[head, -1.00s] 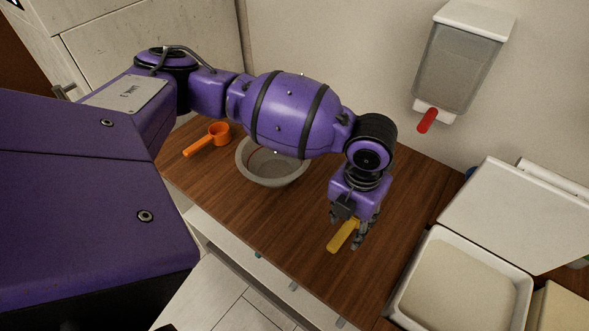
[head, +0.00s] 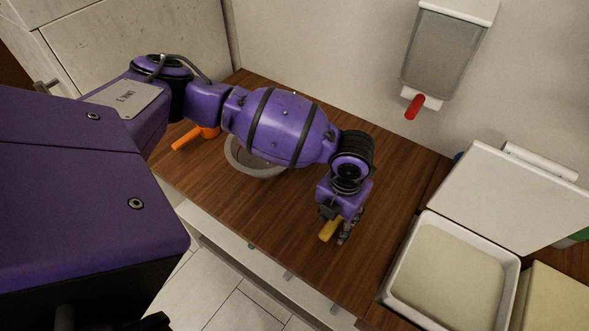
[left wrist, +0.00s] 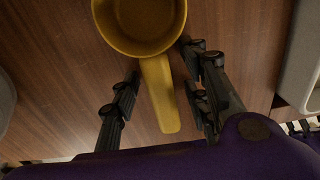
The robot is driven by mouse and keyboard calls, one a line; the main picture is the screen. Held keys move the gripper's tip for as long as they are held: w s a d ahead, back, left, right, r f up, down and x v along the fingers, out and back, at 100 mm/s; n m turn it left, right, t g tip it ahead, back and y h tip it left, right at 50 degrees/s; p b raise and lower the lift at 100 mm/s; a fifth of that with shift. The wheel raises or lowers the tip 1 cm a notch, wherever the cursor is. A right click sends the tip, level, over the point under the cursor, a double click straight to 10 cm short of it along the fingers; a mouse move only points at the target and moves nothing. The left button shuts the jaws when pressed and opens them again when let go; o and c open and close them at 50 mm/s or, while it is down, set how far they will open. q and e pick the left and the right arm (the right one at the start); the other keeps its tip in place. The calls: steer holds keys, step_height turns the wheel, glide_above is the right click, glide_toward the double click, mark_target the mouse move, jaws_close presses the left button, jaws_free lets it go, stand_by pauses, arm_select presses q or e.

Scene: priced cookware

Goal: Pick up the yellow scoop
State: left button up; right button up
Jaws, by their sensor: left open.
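The yellow scoop (head: 328,230) lies on the wooden counter, and in the head view only part of its handle shows below my left gripper (head: 338,226). In the left wrist view the yellow scoop (left wrist: 156,75) shows its round bowl at the top and its handle pointing down toward the gripper. My left gripper (left wrist: 163,92) is open, with its dark fingers on either side of the handle. A gap shows between the left finger and the handle; the right finger is closer to it.
A grey bowl (head: 247,165) and an orange scoop (head: 190,138) are on the counter to the left, partly behind my arm. A white bin of pale grain (head: 450,280) stands at the right. A wall dispenser with a red lever (head: 414,106) hangs above the counter.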

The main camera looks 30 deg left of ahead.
arm_select(q)
steer(key=shift+w+r, duration=0.1)
jaws_close()
